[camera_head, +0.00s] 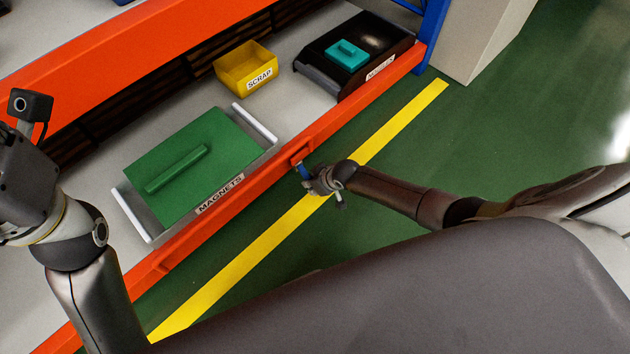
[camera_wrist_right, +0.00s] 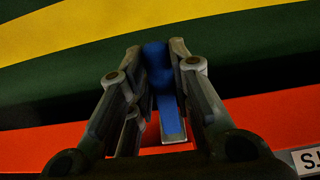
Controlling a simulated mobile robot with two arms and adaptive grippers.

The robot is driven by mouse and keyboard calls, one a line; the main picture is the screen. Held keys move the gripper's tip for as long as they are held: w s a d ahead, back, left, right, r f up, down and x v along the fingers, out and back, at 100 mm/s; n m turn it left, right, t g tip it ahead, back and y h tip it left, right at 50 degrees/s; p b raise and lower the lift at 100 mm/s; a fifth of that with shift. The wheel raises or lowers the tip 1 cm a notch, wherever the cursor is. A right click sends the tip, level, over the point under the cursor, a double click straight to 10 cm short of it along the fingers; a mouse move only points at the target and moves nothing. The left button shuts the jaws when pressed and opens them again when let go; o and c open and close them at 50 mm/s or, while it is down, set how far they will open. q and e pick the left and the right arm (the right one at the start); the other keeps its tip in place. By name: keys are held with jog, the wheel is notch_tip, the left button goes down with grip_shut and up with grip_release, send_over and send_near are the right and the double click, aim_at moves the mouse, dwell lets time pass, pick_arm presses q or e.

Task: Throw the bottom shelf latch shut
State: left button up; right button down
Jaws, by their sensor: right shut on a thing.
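The bottom shelf latch is a small blue lever (camera_head: 303,171) on the front of the orange shelf beam (camera_head: 345,122). In the right wrist view the blue lever (camera_wrist_right: 172,122) stands between the fingers, in front of the orange beam. My right gripper (camera_head: 312,179) is shut on the lever, and the fingers flank it closely in the wrist view (camera_wrist_right: 157,52). The latch's catch is too small and partly hidden to read its position. My left gripper (camera_head: 18,165) is at the left edge of the head view; its fingers do not show.
On the shelf are a tray with a green lid (camera_head: 215,145) labelled MAGNETS, a yellow SCRAP bin (camera_head: 240,70) and a black tray (camera_head: 325,65) with a teal block. A blue upright (camera_head: 433,35) stands at the right. The green floor with its yellow line (camera_head: 400,120) is clear.

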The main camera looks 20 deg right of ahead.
jog(key=shift+f+t, duration=0.25)
jog(key=shift+t, duration=0.25)
jog(key=shift+w, duration=0.15)
jog(key=c, duration=1.3)
grip_release()
jog(key=v, duration=1.2)
jog(key=shift+d, duration=0.15)
